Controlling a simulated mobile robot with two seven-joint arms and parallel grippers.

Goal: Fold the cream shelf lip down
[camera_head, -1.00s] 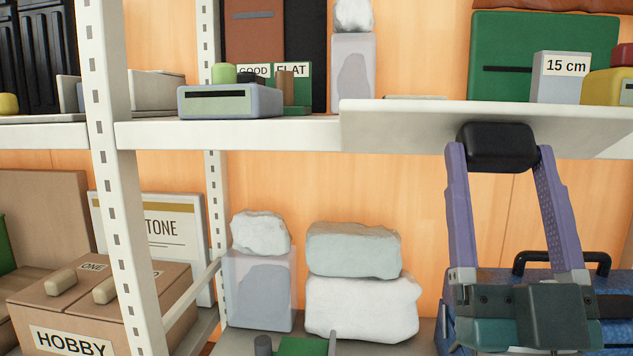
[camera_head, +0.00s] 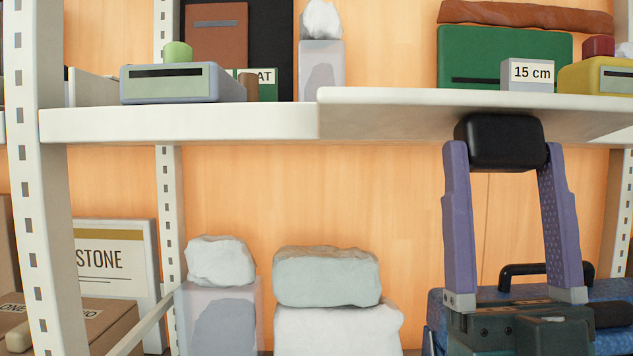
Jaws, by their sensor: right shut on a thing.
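The cream shelf lip (camera_head: 400,98) runs along the right part of the upper shelf's front. It sticks out toward me and its underside shows. A black block-like handle (camera_head: 500,142) sits under the lip. My right gripper (camera_head: 502,150) comes up from below with two purple fingers. It is shut on the black handle, one finger on each side. My left gripper is not in view.
The upper shelf (camera_head: 180,124) bears a green box (camera_head: 505,57), a 15 cm label block (camera_head: 527,77) and a grey-blue box (camera_head: 185,84). Pale stones (camera_head: 327,276) and a blue case (camera_head: 612,300) stand below. A cream post (camera_head: 42,230) stands at left.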

